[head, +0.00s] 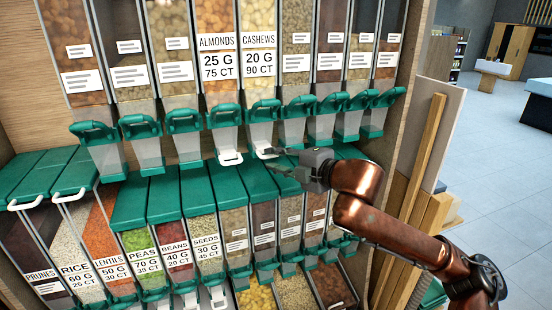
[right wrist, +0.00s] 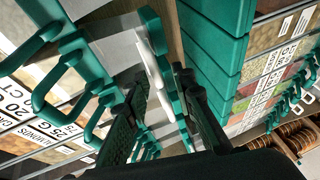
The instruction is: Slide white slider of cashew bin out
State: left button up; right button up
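The cashew bin (head: 260,60) hangs in the upper row of the head view, with a "CASHEWS 20 G 90 CT" label and a green spout. Its white slider (head: 265,153) shows under the spout, just left of my right gripper (head: 279,160). My right gripper is open, with its fingertips close to the slider; I cannot tell if they touch it. In the right wrist view, my right gripper (right wrist: 160,78) has its dark fingers apart, and a white slider (right wrist: 152,38) shows ahead, near the gap between them. My left gripper is not in view.
The almond bin (head: 216,60) hangs just left, with its own white slider (head: 230,158). Green lids (head: 181,195) of the lower bins lie close below my right gripper. A wooden panel (head: 425,150) edges the shelf on the right, with open floor beyond.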

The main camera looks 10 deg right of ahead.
jog(key=v, duration=1.1)
jog(key=shift+s+d, duration=0.25)
jog(key=shift+s, duration=0.05)
